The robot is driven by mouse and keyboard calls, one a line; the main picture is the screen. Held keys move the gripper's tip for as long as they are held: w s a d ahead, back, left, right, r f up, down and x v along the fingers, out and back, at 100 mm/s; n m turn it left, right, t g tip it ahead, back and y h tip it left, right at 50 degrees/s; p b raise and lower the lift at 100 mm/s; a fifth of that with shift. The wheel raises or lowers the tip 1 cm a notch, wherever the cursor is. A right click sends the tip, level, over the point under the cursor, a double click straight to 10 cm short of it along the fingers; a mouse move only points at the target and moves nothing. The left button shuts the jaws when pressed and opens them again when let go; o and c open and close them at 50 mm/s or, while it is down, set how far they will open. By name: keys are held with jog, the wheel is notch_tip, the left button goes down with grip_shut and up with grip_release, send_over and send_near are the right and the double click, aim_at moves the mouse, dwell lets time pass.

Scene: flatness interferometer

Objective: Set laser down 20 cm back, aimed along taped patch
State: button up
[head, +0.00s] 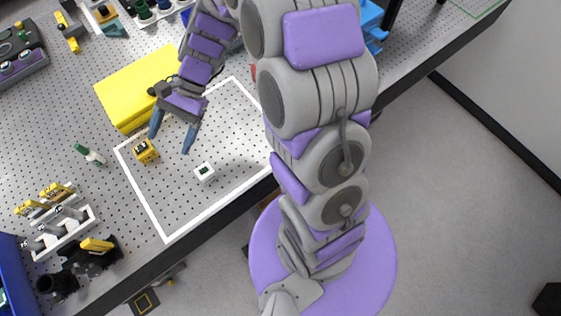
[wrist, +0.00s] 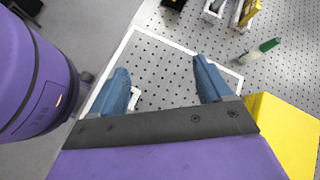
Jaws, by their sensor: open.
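The taped patch (head: 143,201) is a white tape outline on the perforated bench; it also shows in the wrist view (wrist: 180,47). Inside it sit a small yellow block with dark parts (head: 145,151), near the left corner, and a small white cube with a dark top (head: 204,171). I cannot tell which thing is the laser. My gripper (head: 172,137) is open and empty above the patch, between these two. In the wrist view (wrist: 163,82) bare bench shows between the fingers; the left finger partly covers a white thing (wrist: 136,98), and the yellow block is not visible.
A large yellow box (head: 140,85) lies at the patch's back edge, close to my gripper. A white rack (head: 62,232) and dark devices stand further left. The patch's front part is clear, near the bench edge.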

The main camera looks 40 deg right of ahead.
jog(key=s+d+r+n+h, duration=0.2)
jog(key=s+d+n+h, duration=0.1)
jog(key=s, duration=0.4)
jog(key=s+d+r+n+t+h, duration=0.1)
jog(key=s+d+r+n+h, duration=0.1)
jog(key=s+d, duration=0.4)
jog(key=s+d+r+n+h, duration=0.2)
jog(key=s+d+n+h, duration=0.2)
jog(key=s, duration=0.6)
jog(key=shift+d+r+n+t+h, duration=0.2)
jog(key=shift+d+n+t+h, duration=0.15)
jog(key=shift+d, duration=0.25)
